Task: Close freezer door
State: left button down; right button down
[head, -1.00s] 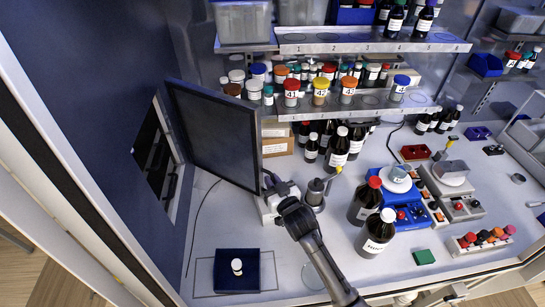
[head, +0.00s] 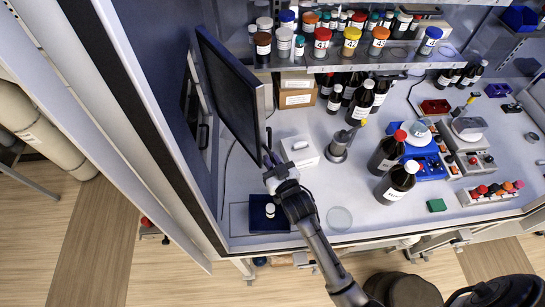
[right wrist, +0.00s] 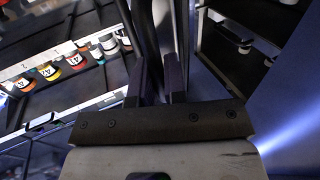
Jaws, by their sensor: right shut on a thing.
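The freezer door (head: 228,95) is a dark panel with a light edge, standing open at the left of the bench in the head view. The freezer opening (head: 189,100) is partly visible in the blue wall behind it. My right gripper (head: 270,163) is at the door's lower near corner. In the right wrist view my right gripper (right wrist: 156,85) has its two fingers on either side of the door edge (right wrist: 155,40), shut on it. The freezer's inside (right wrist: 240,40), with shelves and small items, shows to the right of the door. My left gripper is not in view.
A dark blue tray (head: 262,221) with a small vial lies below the gripper. A white box device (head: 299,151) stands just right of it. Brown bottles (head: 388,152) stand further right. A shelf of jars (head: 340,62) is behind. The bench front is mostly clear.

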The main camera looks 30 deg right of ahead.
jog(key=shift+f, duration=0.1)
jog(key=c, duration=1.5)
grip_release()
jog(key=shift+o, duration=0.2)
jog(key=s+a+b, duration=0.1)
jog(key=s+b, duration=0.1)
jog(key=s, duration=1.1)
jog(key=shift+s+a, duration=0.15)
jog(key=shift+s, duration=0.2)
